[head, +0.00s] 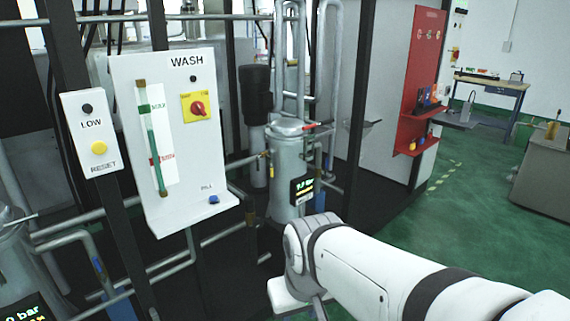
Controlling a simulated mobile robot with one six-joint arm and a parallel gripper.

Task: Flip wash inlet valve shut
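A white panel marked WASH (212,150) carries a sight tube (152,140) with green liquid and a yellow plate with a red rotary knob (197,108). Right of it stands a grey metal vessel (287,170) with a small red-tipped lever (310,126) at its lid. A small yellow part (270,168) sits on the pipe at the vessel's left side, and a blue handle-like part (329,163) is at its right. I cannot tell which of these is the wash inlet valve. My white arm reaches in from the lower right, below the vessel; its gripper fingers do not show.
A LOW/RESET box (92,132) is on a dark post at left. Pipes (165,262) run low across the left. A digital display (302,188) is on the vessel. A red tool board (424,60) stands further right, with open green floor (470,210) beyond.

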